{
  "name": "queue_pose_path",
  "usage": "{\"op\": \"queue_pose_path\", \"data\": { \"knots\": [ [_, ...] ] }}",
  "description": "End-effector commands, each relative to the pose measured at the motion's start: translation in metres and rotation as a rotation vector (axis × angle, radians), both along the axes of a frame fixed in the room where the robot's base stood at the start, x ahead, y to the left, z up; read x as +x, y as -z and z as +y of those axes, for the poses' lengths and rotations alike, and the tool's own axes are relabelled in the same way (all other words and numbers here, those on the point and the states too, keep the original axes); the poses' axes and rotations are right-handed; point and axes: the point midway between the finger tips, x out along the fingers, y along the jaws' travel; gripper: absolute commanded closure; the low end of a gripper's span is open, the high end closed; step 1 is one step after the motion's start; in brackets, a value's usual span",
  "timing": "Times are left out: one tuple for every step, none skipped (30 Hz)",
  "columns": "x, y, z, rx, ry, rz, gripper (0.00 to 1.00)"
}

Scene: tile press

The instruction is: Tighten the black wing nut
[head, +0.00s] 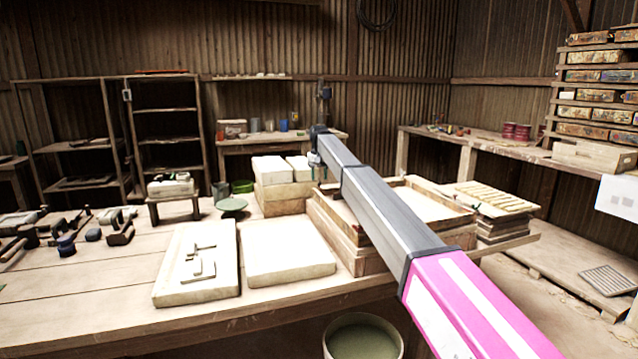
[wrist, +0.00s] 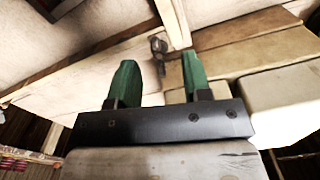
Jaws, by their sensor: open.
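A small dark piece (wrist: 158,45), which looks like the black wing nut, sits beside a wooden bar in the wrist view. It appears just beyond and between my green fingertips, not clasped by them. My gripper (wrist: 160,72) is open, with a clear gap between its two fingers. In the head view my gripper (head: 318,172) hangs over the left edge of the wooden frame press (head: 345,240). The wing nut cannot be made out in the head view; my arm and gripper cover that area.
Stacked pale blocks (head: 285,200) stand just left of my gripper. Two pale slabs (head: 290,252) lie in front on the bench. A slatted stack (head: 490,200) stands to the right. A bucket (head: 362,338) is below the bench edge. Tools (head: 70,240) crowd the left end.

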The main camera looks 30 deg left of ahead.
Motion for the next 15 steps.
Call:
{"op": "queue_pose_path", "data": {
  "knots": [
    [-0.001, 0.009, -0.001, 0.0, 0.0, 0.0, 0.55],
    [0.0, 0.013, 0.0, 0.0, 0.0, 0.0, 0.55],
    [0.0, 0.018, 0.0, 0.0, 0.0, 0.0, 0.55],
    [0.0, 0.022, 0.0, 0.0, 0.0, 0.0, 0.55],
    [0.0, 0.024, 0.0, 0.0, 0.0, 0.0, 0.55],
    [0.0, 0.027, 0.0, 0.0, 0.0, 0.0, 0.55],
    [0.0, 0.028, 0.0, 0.0, 0.0, 0.0, 0.55],
    [0.0, 0.029, 0.0, 0.001, 0.0, -0.001, 0.55],
    [0.0, 0.03, 0.0, 0.001, 0.0, -0.001, 0.55],
    [0.0, 0.03, 0.0, 0.001, 0.0, -0.001, 0.55],
    [0.0, 0.03, 0.0, 0.001, 0.0, -0.001, 0.55],
    [0.0, 0.03, 0.0, 0.001, 0.0, -0.001, 0.55],
    [0.0, 0.03, 0.0, 0.001, 0.0, -0.001, 0.55],
    [0.0, 0.03, 0.0, 0.001, 0.0, -0.001, 0.55],
    [0.0, 0.029, 0.0, 0.001, 0.0, -0.001, 0.55]
  ]
}}
